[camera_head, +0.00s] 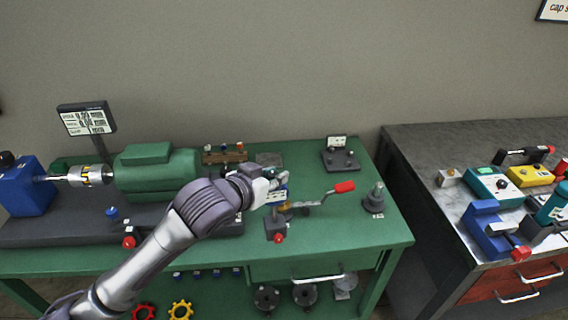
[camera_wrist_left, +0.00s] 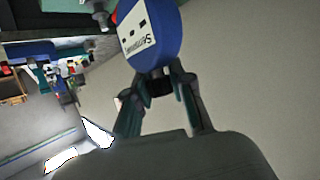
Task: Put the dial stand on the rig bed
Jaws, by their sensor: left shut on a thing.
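My left gripper (camera_head: 275,190) is above the middle of the green bench in the head view. The dark rig bed (camera_head: 30,232) runs along the left of the bench, under the green motor (camera_head: 155,172) and a silver coupling (camera_head: 90,177). My forearm hides part of the bed.
A red-handled lever (camera_head: 342,188) and a grey stepped post (camera_head: 374,198) are right of the gripper. A dark block (camera_head: 340,157) stands behind. A display (camera_head: 85,119) rises at left. The grey bench (camera_head: 425,165) at right holds several tools. The green bench's front right is clear.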

